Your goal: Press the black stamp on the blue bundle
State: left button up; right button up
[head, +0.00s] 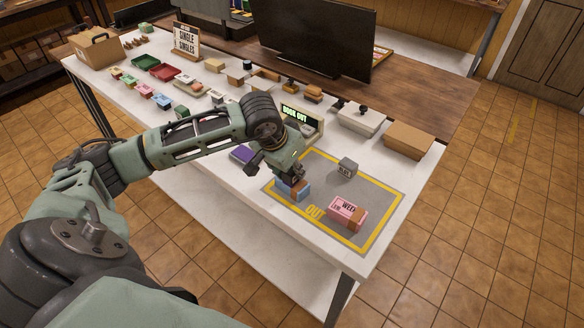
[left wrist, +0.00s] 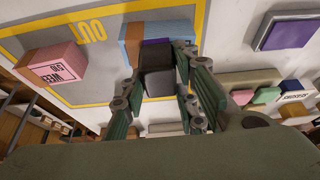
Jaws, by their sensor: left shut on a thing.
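My left gripper (head: 290,178) is shut on the black stamp (left wrist: 158,75), a dark block between the fingers in the left wrist view. The blue bundle (left wrist: 130,33) lies right by the stamp, with a brown band and a purple patch. In the head view the blue bundle (head: 284,188) sits on the left part of the yellow-bordered grey mat (head: 318,176), partly hidden by the gripper. I cannot tell whether stamp and bundle touch. My right gripper is not in view.
A pink bundle (head: 345,210) lies on the mat's front part and a grey block (head: 347,167) behind. A purple pad (head: 241,154) lies left of the mat. Behind are a lit display (head: 296,115), a cardboard box (head: 408,140) and a dark monitor (head: 312,38). Many small items fill the table's far left.

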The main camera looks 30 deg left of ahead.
pick_arm(q)
jog(key=shift+f, duration=0.1)
dwell(0.3)
jog(key=shift+r+p, duration=0.75)
jog(key=shift+r, duration=0.8)
jog(key=shift+r+p, duration=0.85)
jog(key=shift+r, duration=1.15)
